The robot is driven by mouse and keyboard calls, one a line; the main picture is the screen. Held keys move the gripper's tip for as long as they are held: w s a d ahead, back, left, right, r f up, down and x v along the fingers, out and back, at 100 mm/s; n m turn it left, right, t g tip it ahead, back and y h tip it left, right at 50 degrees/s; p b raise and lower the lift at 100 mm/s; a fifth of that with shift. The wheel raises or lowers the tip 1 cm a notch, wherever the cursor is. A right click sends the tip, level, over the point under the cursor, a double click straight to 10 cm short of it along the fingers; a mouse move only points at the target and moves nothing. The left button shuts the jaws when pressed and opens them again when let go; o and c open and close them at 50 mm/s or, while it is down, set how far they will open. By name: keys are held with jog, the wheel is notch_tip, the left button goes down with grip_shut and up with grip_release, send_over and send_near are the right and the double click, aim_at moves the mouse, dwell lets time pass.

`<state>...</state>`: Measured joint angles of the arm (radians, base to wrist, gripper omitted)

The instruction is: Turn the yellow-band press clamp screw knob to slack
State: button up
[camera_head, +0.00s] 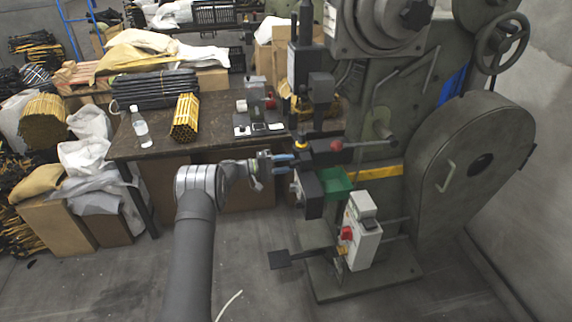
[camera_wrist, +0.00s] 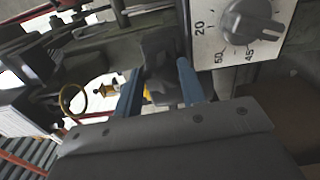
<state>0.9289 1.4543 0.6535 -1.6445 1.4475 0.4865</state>
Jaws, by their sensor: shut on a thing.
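The yellow-band press (camera_head: 372,172) is a large grey-green machine right of centre in the head view, with a yellow stripe across its body. My gripper (camera_head: 278,160) reaches in from the left at its front, with blue fingers level with the black tool head. In the wrist view my gripper (camera_wrist: 160,88) has its two blue fingers on either side of a dark clamp screw knob (camera_wrist: 160,72), shut on it. In the head view this knob is hidden by the fingers and too small to make out. Its turn position cannot be read.
A white dial plate with a grey pointer knob (camera_wrist: 252,20) is close right of the fingers in the wrist view. Below the head are a green block (camera_head: 335,183) and a control box with a red button (camera_head: 347,233). A workbench (camera_head: 150,145) with a bottle (camera_head: 139,122) stands left.

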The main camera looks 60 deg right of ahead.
jog(key=shift+n, duration=0.4)
jog(key=o, duration=1)
jog(key=v, duration=1.7)
jog(key=shift+w, duration=0.2)
jog(key=shift+a+r, duration=0.1)
jog(key=shift+a, duration=0.05)
jog(key=x, duration=1.7)
jog(key=shift+s, duration=0.2)
